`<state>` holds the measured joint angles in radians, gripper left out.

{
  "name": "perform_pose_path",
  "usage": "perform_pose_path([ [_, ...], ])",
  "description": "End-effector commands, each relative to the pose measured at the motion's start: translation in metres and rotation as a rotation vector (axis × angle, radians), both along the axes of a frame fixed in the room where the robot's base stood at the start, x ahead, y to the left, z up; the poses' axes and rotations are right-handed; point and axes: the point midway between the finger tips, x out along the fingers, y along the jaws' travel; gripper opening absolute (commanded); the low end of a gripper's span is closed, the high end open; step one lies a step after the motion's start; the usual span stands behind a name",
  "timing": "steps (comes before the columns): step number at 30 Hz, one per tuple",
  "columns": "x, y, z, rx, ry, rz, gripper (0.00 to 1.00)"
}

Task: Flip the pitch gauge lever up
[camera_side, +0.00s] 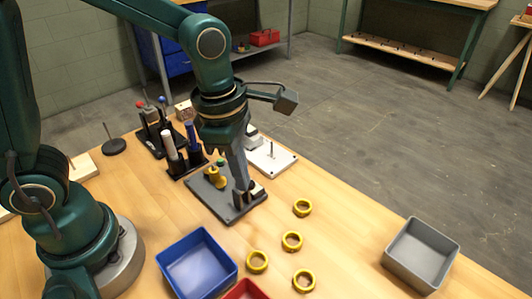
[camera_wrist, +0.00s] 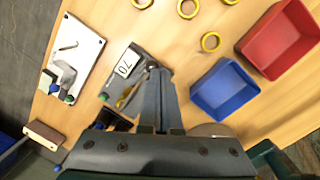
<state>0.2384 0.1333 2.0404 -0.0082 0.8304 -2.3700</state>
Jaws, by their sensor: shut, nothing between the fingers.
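A grey base plate (camera_side: 225,207) lies on the wooden table, with a yellow post topped in green (camera_side: 213,176) and a small dark block (camera_side: 257,192) on it. In the wrist view the plate (camera_wrist: 112,84) carries a white label reading 70 (camera_wrist: 125,67), which I take for the pitch gauge. A yellow part (camera_wrist: 126,98) and a green tip (camera_wrist: 104,97) show beside it. My gripper (camera_side: 243,187) points down at the plate's right end, shut and empty; its fingers (camera_wrist: 157,73) partly cover the gauge. I cannot tell the lever's position or whether the fingers touch it.
A white board with a pin (camera_side: 279,158) lies behind the plate. A black holder with handles (camera_side: 185,157) stands left. Several yellow rings (camera_side: 292,241) lie in front. A blue bin (camera_side: 197,262), a red bin (camera_side: 245,290) and a grey bin (camera_side: 420,254) stand near the front.

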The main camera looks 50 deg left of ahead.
Motion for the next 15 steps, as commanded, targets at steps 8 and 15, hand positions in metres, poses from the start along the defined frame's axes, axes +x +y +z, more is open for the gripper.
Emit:
perform_pose_path([
  [8, 0.000, -0.018, -0.009, 0.001, 0.001, -0.002, 0.00],
  [15, 0.000, -0.017, -0.008, 0.001, -0.001, 0.000, 0.00],
])
